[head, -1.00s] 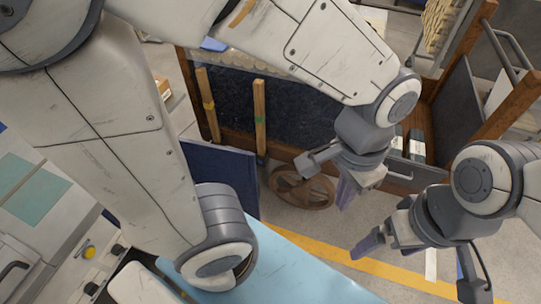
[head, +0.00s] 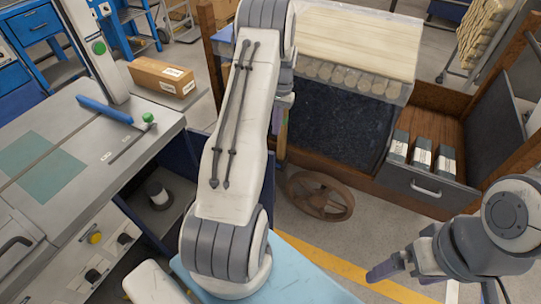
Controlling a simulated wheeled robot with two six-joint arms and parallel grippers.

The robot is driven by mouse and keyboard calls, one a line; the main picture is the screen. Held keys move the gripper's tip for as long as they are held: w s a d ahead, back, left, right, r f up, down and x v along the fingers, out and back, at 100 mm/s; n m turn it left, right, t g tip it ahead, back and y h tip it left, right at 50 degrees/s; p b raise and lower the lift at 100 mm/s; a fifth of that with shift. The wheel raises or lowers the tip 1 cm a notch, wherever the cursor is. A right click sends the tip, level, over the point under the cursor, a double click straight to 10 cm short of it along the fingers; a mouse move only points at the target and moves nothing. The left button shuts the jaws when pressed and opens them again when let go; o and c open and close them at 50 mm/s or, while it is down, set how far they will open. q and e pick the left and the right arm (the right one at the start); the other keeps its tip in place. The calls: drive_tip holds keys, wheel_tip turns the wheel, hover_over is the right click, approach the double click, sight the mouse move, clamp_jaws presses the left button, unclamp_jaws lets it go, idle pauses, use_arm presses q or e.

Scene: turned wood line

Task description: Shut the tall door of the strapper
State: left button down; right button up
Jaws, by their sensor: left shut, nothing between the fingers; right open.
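The strapper (head: 75,165) is the grey machine at the left, with teal panels on its top. Its front shows an open dark compartment with a spool (head: 158,194) inside. A dark blue door panel (head: 188,160) stands out from the strapper, swung open. My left arm covers most of it. My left gripper (head: 279,115) is largely hidden behind its own arm; its fingers show by the cart's left end, empty. I cannot tell whether it touches the door. My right gripper (head: 428,282) is open and empty over the floor at lower right.
A wooden cart (head: 425,92) with an open drawer (head: 425,186) stands behind. A spoked wooden wheel (head: 320,196) is at its foot. A cardboard box (head: 162,76) lies at upper left. Floor around the yellow line (head: 340,268) is clear.

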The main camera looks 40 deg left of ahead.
use_arm(q)
drive_tip(key=s+d+f+p, duration=0.1)
drive_tip(key=s+d+f, duration=0.1)
drive_tip(key=s+f, duration=0.3)
drive_tip(key=shift+x, duration=1.45)
